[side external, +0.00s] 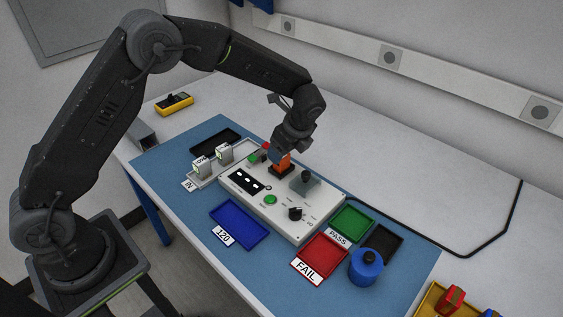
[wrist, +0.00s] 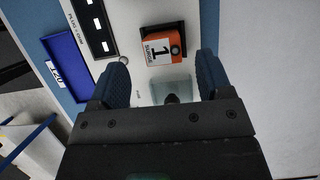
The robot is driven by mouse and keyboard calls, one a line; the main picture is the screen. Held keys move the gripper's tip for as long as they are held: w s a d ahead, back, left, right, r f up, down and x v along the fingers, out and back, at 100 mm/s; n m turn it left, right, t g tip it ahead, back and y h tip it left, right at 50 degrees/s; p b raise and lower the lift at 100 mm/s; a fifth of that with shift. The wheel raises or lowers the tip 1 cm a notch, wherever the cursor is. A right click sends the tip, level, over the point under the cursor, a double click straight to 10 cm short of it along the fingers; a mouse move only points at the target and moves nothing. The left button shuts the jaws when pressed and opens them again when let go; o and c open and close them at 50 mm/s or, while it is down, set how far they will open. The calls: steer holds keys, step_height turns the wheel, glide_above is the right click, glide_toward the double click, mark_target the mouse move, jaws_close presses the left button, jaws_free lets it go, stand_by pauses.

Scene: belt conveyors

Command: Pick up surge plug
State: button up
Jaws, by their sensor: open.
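The surge plug (wrist: 160,45) is an orange block with a white label reading "1" and "SURGE" in the wrist view. In the side external view the orange plug (side external: 284,163) stands in a black socket on the white test box (side external: 307,229). My gripper (side external: 279,153) is just above it and hides part of it. In the wrist view my gripper (wrist: 163,72) has its two blue-padded fingers wide apart with nothing between them. The plug lies just beyond the fingertips, roughly centred on the gap.
Two pale plugs (side external: 203,169) stand in the IN tray. A clear guard with a dark knob (side external: 306,178) is close by on the box. A blue tray (side external: 240,224), red FAIL tray (side external: 320,254), green PASS tray (side external: 352,222) and blue canister (side external: 366,268) surround the box.

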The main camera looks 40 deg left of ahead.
steer(key=x, duration=0.4)
steer(key=shift+w+f, duration=0.15)
steer(key=shift+f, duration=0.25)
steer(key=c, duration=1)
steer(key=shift+r, duration=0.1)
steer(key=shift+r, duration=0.6)
step_height(320, 180, up, 3)
steer(key=shift+f, duration=0.1)
steer(key=s+a+r, duration=0.1)
steer(key=a+r, duration=0.1)
steer(key=a, duration=0.1)
steer(key=s+a+r, duration=0.2)
steer(key=a, duration=0.2)
steer(key=s+a+r, duration=0.2)
steer(key=a+r, duration=0.1)
steer(key=shift+a, duration=0.35)
steer(key=shift+f, duration=0.1)
